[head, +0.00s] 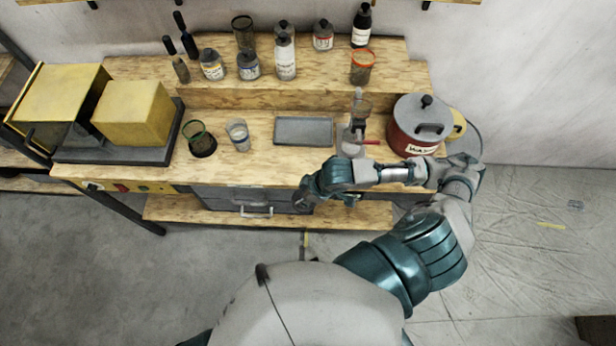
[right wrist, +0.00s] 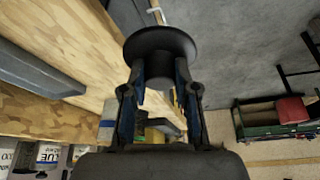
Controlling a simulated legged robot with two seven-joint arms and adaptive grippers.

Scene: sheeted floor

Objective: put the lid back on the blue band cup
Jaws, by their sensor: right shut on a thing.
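A clear cup (head: 237,135) with a greyish-blue rim stands open on the bench, left of the grey tray; its band colour is hard to make out. My right gripper (head: 312,192) is in front of the bench edge, to the right of and nearer than this cup. In the right wrist view, my right gripper (right wrist: 157,80) is shut on a dark round lid (right wrist: 160,42), held at the fingertips. The lid is apart from the cup. My left gripper is out of view.
A green-rimmed cup (head: 197,135) stands left of the clear cup. The grey tray (head: 304,131) lies to its right. A red pot (head: 418,125) stands at the bench's right end. Several bottles and an orange-rimmed cup (head: 361,67) stand on the raised shelf.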

